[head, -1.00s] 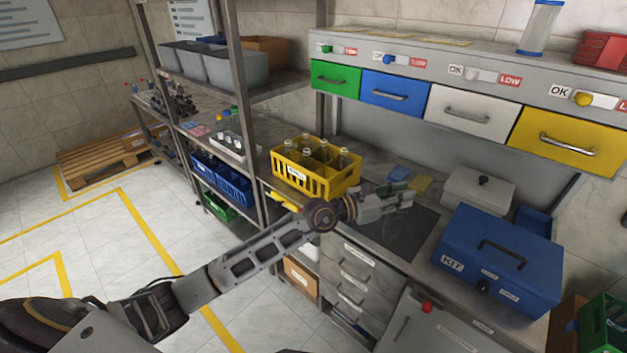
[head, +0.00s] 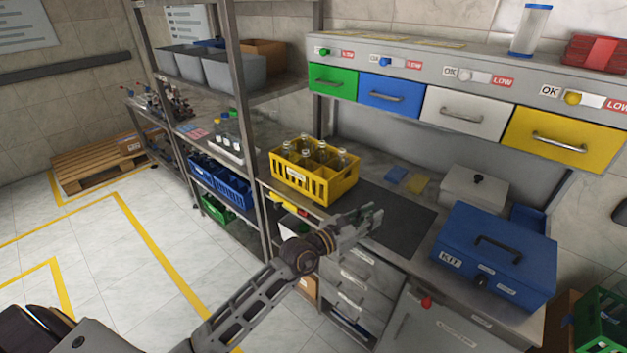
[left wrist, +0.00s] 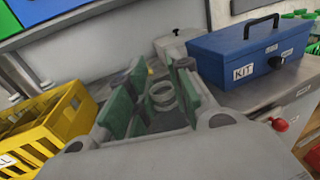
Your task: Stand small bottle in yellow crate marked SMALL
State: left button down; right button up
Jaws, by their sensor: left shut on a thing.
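The yellow crate (head: 345,187) stands on the counter's left part. It holds several clear bottles (head: 307,155) in its compartments, and its front label is too small to read. It also shows at the left of the left wrist view (left wrist: 75,118). My left gripper (head: 372,217) is to the right of and nearer than the crate, above the counter's front edge. Its green-padded fingers (left wrist: 153,100) are shut on a clear small bottle, whose pale round rim (left wrist: 161,95) shows between them. The bottle's body is hardly visible in the head view. My right gripper is not in view.
A dark mat (head: 402,222) lies on the counter right of the crate. A blue KIT box (head: 500,250) and a grey lidded box (head: 470,190) stand further right. A shelf post (head: 265,190) rises left of the crate. Coloured drawers (head: 465,112) hang above.

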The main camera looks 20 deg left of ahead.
pick_arm(q)
jog(key=s+a+f+n+t+y, duration=0.1)
jog(key=s+a+f+n+y, duration=0.2)
jog(key=a+f, duration=0.3)
jog(key=s+a+f+n+t+y, duration=0.2)
jog(key=s+a+f+n+y, duration=0.1)
jog(key=s+a+f+y, duration=0.2)
jog(key=shift+s+a+f+n+y, duration=0.4)
jog(key=shift+a+y, duration=0.4)
jog(key=shift+a, duration=0.4)
jog(key=shift+r, duration=0.15)
jog(key=shift+d+r, duration=0.2)
jog(key=shift+r, duration=0.1)
jog(key=shift+d+m, duration=0.1)
jog(key=shift+m, duration=0.2)
